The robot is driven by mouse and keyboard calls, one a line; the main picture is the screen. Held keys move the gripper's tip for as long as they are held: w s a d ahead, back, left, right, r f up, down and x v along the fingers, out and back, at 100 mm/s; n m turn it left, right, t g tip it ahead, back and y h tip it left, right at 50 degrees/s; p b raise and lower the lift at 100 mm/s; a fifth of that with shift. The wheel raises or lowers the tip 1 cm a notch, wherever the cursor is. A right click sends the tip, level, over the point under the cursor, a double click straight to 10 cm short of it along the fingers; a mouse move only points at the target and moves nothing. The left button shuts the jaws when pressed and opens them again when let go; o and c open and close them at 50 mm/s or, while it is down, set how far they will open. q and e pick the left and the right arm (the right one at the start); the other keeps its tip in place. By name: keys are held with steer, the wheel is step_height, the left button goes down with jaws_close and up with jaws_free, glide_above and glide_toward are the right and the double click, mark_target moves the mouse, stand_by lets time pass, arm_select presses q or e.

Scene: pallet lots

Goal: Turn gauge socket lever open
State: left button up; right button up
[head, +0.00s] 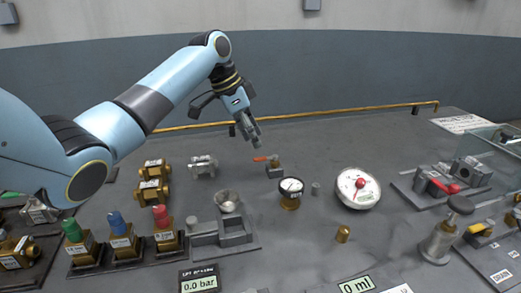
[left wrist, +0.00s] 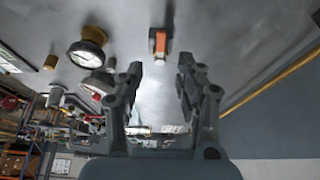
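A small valve-like socket block (head: 275,170) with an orange-red lever (head: 262,158) stands on the grey table, behind the small dial gauge. In the head view the lever points left from the block. The lever also shows in the left wrist view (left wrist: 159,43), ahead of the fingers and roughly in line with the gap between them. My left gripper (head: 252,137) is above the table, up and to the left of the lever, apart from it. In the left wrist view its two fingers (left wrist: 161,75) are spread with nothing between them. My right gripper is not in view.
A dial gauge with a brass base (head: 291,194) and a large white gauge (head: 357,188) stand in front and to the right. A funnel (head: 227,201), brass fittings (head: 153,192) and coloured-top valves (head: 164,231) lie left. A yellow pipe (head: 340,111) runs behind.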

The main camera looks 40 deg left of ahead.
mark_target(264, 157)
arm_select(q)
steer(key=x, duration=0.5)
steer(key=shift+w+f, duration=0.15)
steer(key=shift+f, duration=0.15)
jaws_close()
